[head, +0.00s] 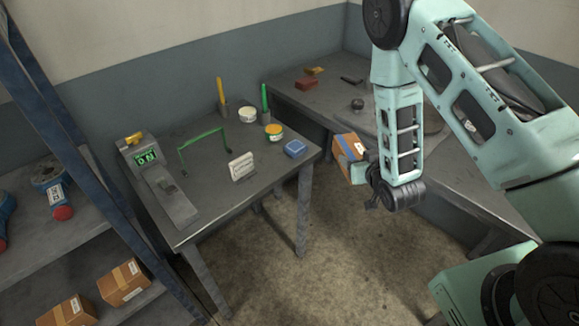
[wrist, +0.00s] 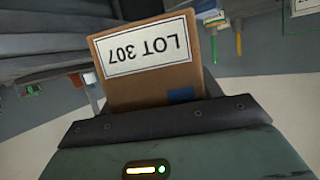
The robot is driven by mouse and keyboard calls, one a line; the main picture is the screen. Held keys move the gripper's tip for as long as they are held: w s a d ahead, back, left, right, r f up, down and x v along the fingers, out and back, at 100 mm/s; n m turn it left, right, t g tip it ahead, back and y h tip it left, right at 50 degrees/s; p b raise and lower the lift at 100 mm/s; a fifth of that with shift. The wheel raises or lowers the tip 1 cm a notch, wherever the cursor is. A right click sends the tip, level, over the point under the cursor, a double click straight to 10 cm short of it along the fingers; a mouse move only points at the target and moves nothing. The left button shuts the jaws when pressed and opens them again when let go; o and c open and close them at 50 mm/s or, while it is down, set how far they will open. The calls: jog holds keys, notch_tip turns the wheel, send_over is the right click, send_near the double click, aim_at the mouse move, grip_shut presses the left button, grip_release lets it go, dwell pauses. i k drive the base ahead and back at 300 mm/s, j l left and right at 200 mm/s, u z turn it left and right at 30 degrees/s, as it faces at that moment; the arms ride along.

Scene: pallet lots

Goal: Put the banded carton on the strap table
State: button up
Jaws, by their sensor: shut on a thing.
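My gripper (head: 361,172) is shut on a brown carton (head: 346,146), held in the air just right of the middle table. In the wrist view the carton (wrist: 150,62) stands out from the jaws (wrist: 160,122), with a white "LOT 307" label upside down and a blue patch low on its face. Whether the blue runs round it as a band is hidden. No sign that I can read names either table as the strap table.
Pots, a white card stand (head: 242,167) and a blue box (head: 295,149) occupy the middle table; its front centre is bare. A second table (head: 325,95) stands behind my arm. A shelf rack (head: 60,250) at left holds two cartons (head: 122,283) on its lower level.

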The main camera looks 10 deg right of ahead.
aim_at(215, 192)
jog(key=j+z, duration=0.65)
jog(key=z, duration=0.2)
jog(key=j+z, duration=0.4)
jog(key=k+j, duration=0.15)
jog(key=j, duration=0.2)
jog(key=k+j, duration=0.1)
jog(key=j, duration=0.3)
